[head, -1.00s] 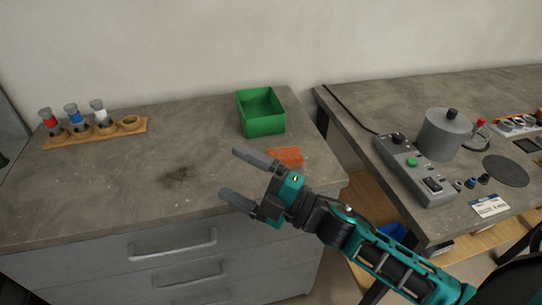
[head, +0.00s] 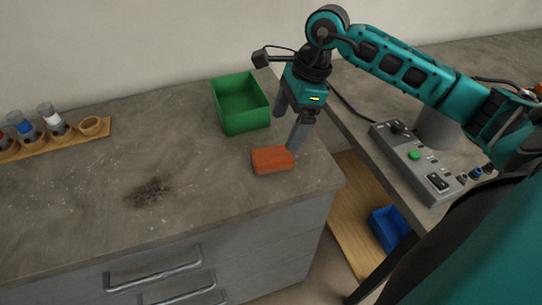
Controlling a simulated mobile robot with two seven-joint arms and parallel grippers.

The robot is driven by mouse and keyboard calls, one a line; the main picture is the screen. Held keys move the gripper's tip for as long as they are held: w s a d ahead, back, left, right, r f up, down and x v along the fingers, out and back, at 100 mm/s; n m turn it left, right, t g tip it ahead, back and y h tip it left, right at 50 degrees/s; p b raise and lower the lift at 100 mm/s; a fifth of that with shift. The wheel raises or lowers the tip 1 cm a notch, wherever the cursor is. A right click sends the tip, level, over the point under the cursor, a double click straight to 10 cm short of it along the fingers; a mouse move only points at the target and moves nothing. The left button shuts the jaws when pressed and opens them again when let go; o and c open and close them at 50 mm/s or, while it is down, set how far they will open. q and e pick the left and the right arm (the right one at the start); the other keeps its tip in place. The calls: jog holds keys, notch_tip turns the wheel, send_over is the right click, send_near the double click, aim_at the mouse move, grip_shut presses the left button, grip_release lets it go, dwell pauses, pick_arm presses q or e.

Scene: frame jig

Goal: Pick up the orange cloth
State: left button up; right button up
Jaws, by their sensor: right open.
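The orange cloth (head: 271,160) is a small folded block lying flat on the grey counter, near its right end and in front of the green bin. My right gripper (head: 287,131) points down just behind and to the right of the cloth. Its fingers are apart with nothing between them. The nearer fingertip is close to the cloth's back right corner; I cannot tell whether it touches. My left gripper is not in view.
An open green bin (head: 240,108) stands just left of my right gripper. A wooden rack (head: 60,138) with capped tubes is at the far left. A dark smudge (head: 150,192) marks the counter. A grey control box (head: 418,160) is on the right table, beyond a gap.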

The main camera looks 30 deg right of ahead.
aim_at(274, 155)
jog(key=x, duration=0.8)
jog(key=shift+w+f, duration=0.1)
jog(key=shift+f, duration=0.2)
jog(key=shift+a+f, duration=0.1)
jog(key=shift+f, duration=0.15)
jog(key=shift+f, duration=0.2)
jog(key=shift+c, duration=0.3)
jog(key=c, duration=1)
jog(key=shift+r, duration=0.1)
jog(key=shift+r+p, duration=0.3)
jog(key=shift+p, duration=0.1)
notch_tip(274, 155, up, 20)
jog(key=shift+f, duration=0.15)
